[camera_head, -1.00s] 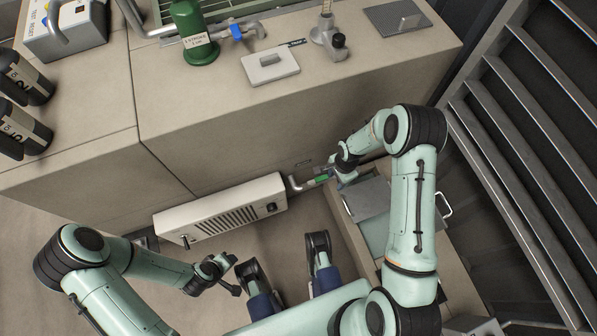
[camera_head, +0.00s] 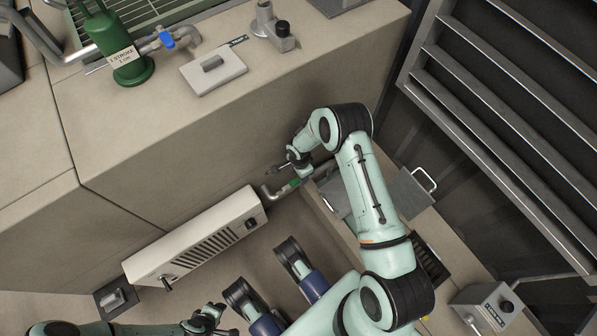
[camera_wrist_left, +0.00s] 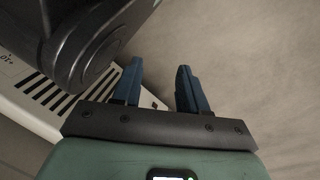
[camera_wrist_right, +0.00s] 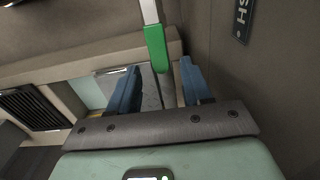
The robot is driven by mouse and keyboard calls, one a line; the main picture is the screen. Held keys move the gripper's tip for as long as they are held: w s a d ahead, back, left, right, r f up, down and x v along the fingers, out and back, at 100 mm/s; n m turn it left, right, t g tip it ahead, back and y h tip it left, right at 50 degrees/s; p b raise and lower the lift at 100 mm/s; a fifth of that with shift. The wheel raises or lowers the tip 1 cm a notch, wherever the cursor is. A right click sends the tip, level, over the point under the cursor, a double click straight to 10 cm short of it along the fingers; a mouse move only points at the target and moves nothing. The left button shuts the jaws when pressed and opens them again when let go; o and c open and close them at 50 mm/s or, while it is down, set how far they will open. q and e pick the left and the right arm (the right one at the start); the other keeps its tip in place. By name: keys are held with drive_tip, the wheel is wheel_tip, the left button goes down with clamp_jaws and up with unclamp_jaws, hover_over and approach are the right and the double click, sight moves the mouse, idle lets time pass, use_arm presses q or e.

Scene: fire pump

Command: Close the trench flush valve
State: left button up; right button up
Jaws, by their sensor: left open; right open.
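The flush valve's green handle (camera_head: 292,184) sits on a low grey pipe beside the bench front, at the trench's edge. My right gripper (camera_head: 283,164) is open beside the handle. A dark label ending in "SH" (camera_wrist_right: 243,18) is on the wall to the right. My left gripper (camera_wrist_left: 160,68) is open and empty, low by the white heater.
The white heater box (camera_head: 200,232) stands along the bench front. A grey plate with a handle (camera_head: 408,193) lies over the trench at the right. A green pump (camera_head: 115,45) and a blue-handled valve (camera_head: 167,40) are on the bench. Louvred panels stand at the right.

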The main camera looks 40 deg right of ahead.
drive_tip(key=shift+f, duration=1.05)
use_arm(q)
drive_tip(key=shift+s+a+f+g, duration=0.1)
drive_tip(key=shift+s+f+g, duration=0.2)
drive_tip(key=shift+s+f, duration=0.3)
drive_tip(key=shift+s+r, duration=0.1)
use_arm(e)
clamp_jaws()
